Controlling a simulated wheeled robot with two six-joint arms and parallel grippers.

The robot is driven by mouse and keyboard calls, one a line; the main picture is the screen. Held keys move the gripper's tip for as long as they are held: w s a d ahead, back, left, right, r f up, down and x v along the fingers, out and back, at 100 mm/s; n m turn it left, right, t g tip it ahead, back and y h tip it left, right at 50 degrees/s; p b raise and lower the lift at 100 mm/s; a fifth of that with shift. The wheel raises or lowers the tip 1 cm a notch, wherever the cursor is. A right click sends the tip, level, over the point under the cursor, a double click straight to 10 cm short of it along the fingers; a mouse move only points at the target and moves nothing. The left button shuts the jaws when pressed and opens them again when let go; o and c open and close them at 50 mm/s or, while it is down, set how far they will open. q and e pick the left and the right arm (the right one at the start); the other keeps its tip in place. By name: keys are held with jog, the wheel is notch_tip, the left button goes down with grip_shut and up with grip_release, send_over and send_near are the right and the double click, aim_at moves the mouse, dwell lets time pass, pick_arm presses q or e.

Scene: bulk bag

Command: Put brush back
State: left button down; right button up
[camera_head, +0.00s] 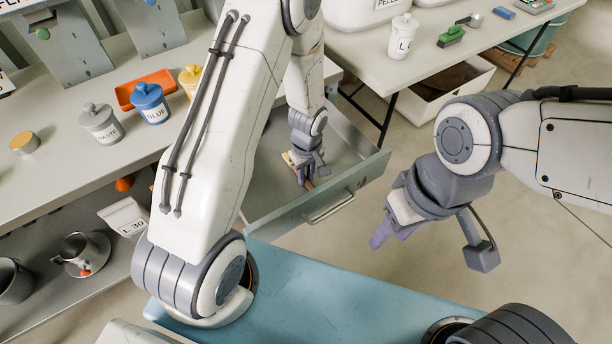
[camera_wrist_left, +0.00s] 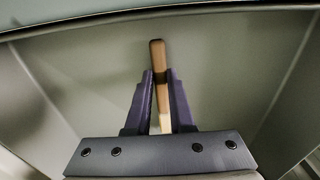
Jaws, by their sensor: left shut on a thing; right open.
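The brush has a wooden handle (camera_head: 308,185), and the handle also shows in the left wrist view (camera_wrist_left: 157,60). My left gripper (camera_head: 303,176) is shut on it, with a purple finger on each side of the handle in the left wrist view (camera_wrist_left: 160,95). The gripper and brush are inside the open grey drawer (camera_head: 345,180). The brush's head is mostly hidden, and I cannot tell whether the brush touches the drawer floor. My right gripper (camera_head: 388,235) is open and empty, to the right of the drawer and above the floor.
The left bench holds a blue jar (camera_head: 150,103), a grey jar (camera_head: 101,124), a yellow jar (camera_head: 191,80) and an orange tray (camera_head: 145,88). A green block-like tool (camera_head: 451,37) and white jar (camera_head: 403,37) stand on the right table. A blue surface (camera_head: 330,295) lies in front.

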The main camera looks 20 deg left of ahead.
pick_arm(q)
jog(key=shift+f, duration=0.25)
jog(key=shift+f, duration=0.15)
jog(key=c, duration=0.8)
grip_release()
jog(key=shift+r, duration=0.2)
